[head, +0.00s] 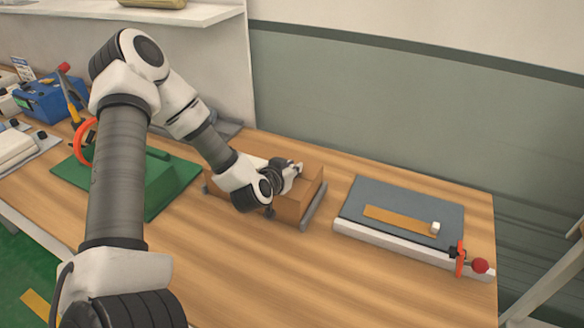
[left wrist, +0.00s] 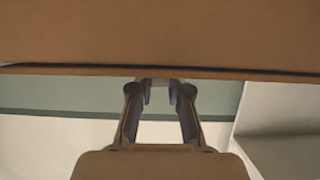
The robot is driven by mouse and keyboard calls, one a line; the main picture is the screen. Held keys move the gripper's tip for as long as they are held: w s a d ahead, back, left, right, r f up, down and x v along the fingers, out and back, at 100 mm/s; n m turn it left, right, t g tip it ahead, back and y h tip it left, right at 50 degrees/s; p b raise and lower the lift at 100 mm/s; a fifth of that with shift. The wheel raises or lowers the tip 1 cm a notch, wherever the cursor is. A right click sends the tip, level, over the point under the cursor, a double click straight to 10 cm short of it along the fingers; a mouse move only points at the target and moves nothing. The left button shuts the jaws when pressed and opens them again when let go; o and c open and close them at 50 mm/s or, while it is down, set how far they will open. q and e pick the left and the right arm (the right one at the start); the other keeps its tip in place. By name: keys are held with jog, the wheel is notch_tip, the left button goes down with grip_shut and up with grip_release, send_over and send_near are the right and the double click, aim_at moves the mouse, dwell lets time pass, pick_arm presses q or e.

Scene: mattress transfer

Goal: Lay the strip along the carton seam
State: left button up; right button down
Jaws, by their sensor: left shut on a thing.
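The brown carton (head: 289,206) sits mid-table. Its brown side and a long dark seam (left wrist: 160,69) fill the top of the left wrist view. My left gripper (head: 294,170) is over the carton's top in the head view. In the left wrist view its two fingers (left wrist: 160,92) are closed at the carton's edge, on a small pale piece (left wrist: 158,82); what it belongs to is hidden. A flat orange-brown strip (head: 395,219) lies on the grey mat (head: 420,198) at the right, with a white block (head: 435,228) at its end. My right gripper is not in view.
The mat's white front rail (head: 385,237) ends in a red knob (head: 480,266). A green board (head: 165,190) lies left of the carton. A blue box (head: 50,100) and tools stand far left. The front of the table is clear; a wall stands behind.

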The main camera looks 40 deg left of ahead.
pick_arm(q)
jog(key=o, duration=0.8)
jog(key=shift+c, duration=0.2)
jog(key=shift+d, duration=0.1)
jog(key=shift+r, duration=0.1)
jog(key=p+v, duration=0.9)
jog(key=v, duration=0.3)
jog(key=shift+p, duration=0.4)
